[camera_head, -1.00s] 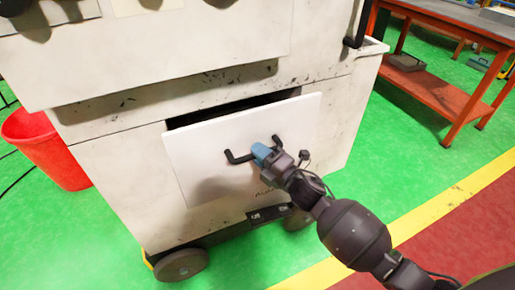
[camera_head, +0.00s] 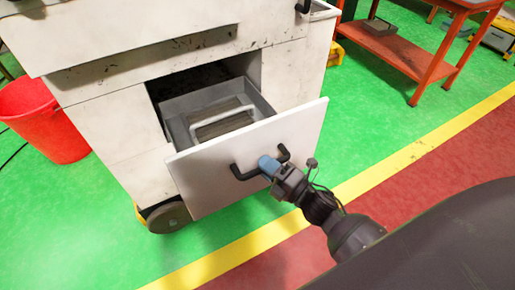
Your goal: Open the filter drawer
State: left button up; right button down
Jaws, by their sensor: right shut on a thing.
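The filter drawer (camera_head: 215,182) stands well out of the white cabinet (camera_head: 105,125) in the head view. Its white front panel faces me, and its grey inside shows, with a grey slatted piece and a pale bar in it. A black bar handle (camera_head: 240,173) is fixed across the panel. My right gripper (camera_head: 268,165) is shut on the handle near its middle, its blue fingertips against the bar. The fingers hide part of the handle. My left gripper is not in view.
A red bucket (camera_head: 42,120) stands on the green floor left of the cabinet. A red-framed workbench (camera_head: 395,55) with a low shelf is at the upper right. A black wheel (camera_head: 168,216) is under the cabinet. The floor in front of the drawer is clear, with a yellow line (camera_head: 240,250).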

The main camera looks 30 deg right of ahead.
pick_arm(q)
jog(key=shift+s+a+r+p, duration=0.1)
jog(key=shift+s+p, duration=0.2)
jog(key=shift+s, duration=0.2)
pick_arm(e)
jog(key=s, duration=0.4)
jog(key=shift+s+d, duration=0.15)
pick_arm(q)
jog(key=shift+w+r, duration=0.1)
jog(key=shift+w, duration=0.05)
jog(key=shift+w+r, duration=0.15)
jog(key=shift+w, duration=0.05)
pick_arm(e)
jog(key=c, duration=1.1)
grip_release()
jog(key=shift+o, duration=0.2)
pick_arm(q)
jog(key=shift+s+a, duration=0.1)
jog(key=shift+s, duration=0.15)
pick_arm(e)
jog(key=v, duration=1)
jog(key=shift+s, duration=0.4)
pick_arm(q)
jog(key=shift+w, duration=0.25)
pick_arm(e)
jog(key=shift+d, duration=0.15)
